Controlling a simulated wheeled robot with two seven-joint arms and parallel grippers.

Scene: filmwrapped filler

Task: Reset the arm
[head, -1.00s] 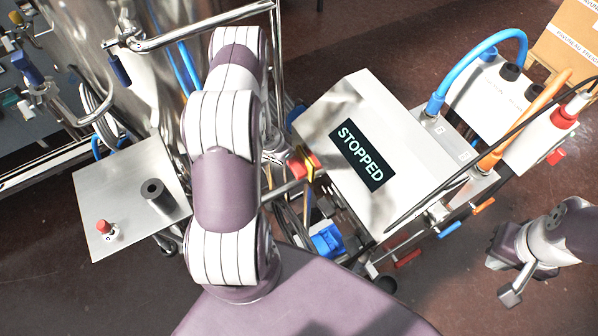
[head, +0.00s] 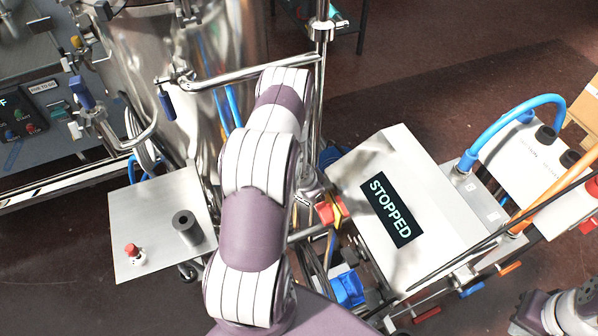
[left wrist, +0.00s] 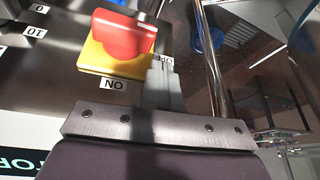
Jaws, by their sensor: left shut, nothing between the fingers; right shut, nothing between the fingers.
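My left arm reaches forward through the middle of the head view, and its gripper is mostly hidden there behind the arm. In the left wrist view my left gripper (left wrist: 164,80) is shut and empty, its tips right beside a red rotary switch (left wrist: 122,34) on a yellow base. I cannot tell whether they touch it. The switch also shows in the head view (head: 327,212), on the side of a metal control box (head: 437,205) whose display (head: 391,208) reads STOPPED. My right gripper (head: 517,325) is low at the right edge, partly cut off, shut and empty.
A steel plate (head: 150,215) with a red button (head: 131,250) and a black cylinder (head: 186,226) lies left of my arm. A shiny tank (head: 185,65) and steel pipes stand behind it. A blue hose (head: 510,110) arches at the right. Open floor lies at the back right.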

